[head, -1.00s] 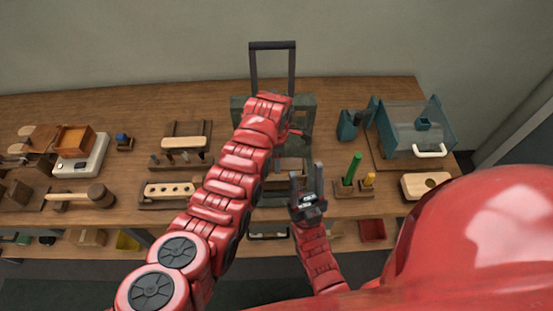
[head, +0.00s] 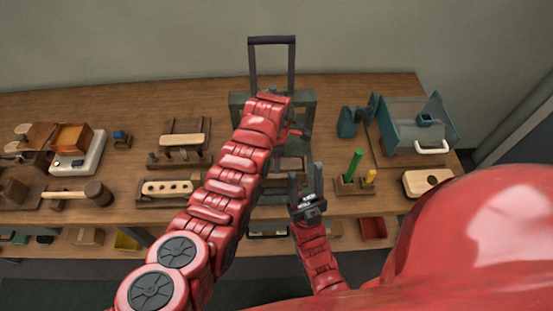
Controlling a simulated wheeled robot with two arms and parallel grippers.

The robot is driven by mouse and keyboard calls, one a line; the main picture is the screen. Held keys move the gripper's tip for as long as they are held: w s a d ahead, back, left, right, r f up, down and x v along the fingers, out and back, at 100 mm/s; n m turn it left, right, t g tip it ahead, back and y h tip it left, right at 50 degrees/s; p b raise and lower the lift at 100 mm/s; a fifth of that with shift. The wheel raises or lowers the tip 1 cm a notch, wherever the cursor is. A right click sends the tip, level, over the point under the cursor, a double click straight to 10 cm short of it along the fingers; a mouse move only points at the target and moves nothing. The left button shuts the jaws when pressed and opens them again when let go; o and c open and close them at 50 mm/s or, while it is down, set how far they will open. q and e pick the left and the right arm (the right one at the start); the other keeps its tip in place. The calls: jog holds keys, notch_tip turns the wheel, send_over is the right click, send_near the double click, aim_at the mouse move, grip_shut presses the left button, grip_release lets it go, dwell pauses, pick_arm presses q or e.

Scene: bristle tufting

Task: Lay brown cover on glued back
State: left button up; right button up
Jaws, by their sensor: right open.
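My right gripper (head: 306,180) is open, its two dark fingers pointing up, with nothing seen between them. It is at the front of the press-like dark frame (head: 306,104). A brown piece (head: 291,164) shows in the frame just behind the fingers; I cannot tell whether it is the brown cover or the glued back. My left arm reaches across the frame and bends down there; its gripper is hidden behind the arm. A pale wooden brush back (head: 182,140) lies on a dark holder at the left, and I cannot tell if glue is on it.
A pale block with holes (head: 169,189) and a mallet (head: 80,194) lie at the left. A holder (head: 353,187) with green and yellow handles stands right of my right gripper. A clear-covered teal box (head: 410,125) stands at the back right. A shelf runs below the tabletop.

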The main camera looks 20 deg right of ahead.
pick_arm(q)
jog(key=shift+f+b, duration=0.45)
jog(key=shift+f, duration=0.1)
dwell(0.6)
jog(key=o, duration=1.6)
jog(key=shift+c, duration=0.2)
jog(key=shift+r, duration=0.15)
jog(key=shift+r+p, duration=0.7)
jog(key=shift+r, duration=0.6)
jog(key=shift+r+p, duration=0.4)
jog(key=shift+r, duration=2.2)
